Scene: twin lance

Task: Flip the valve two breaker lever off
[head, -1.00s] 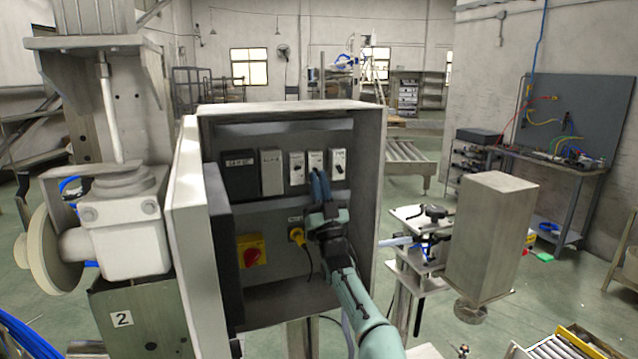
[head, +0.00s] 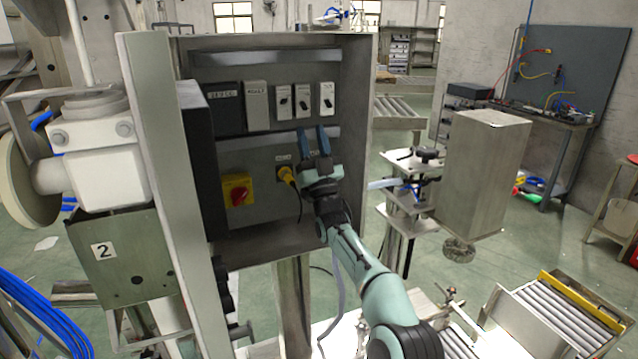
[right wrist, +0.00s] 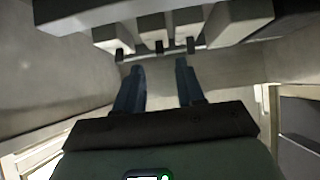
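Three narrow white breakers with small dark levers sit in a row in the open cabinet: a left one (head: 284,102), a middle one (head: 302,100) and a right one (head: 327,98). Their labels are too small to read, so I cannot tell which is valve two's. My right gripper (head: 313,131) is open and empty, its blue fingers just below the middle and right breakers. In the right wrist view, the fingers (right wrist: 160,68) are spread below the three levers, with the middle lever (right wrist: 159,47) roughly between them. No finger visibly touches a lever. My left gripper is out of view.
The grey cabinet (head: 357,150) has side walls around my right arm. A dark box (head: 226,107) and a wider white module (head: 257,105) stand left of the breakers. A red-yellow rotary switch (head: 237,190) and a yellow plug (head: 288,175) are lower. A plate marked 2 (head: 122,255) is at left.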

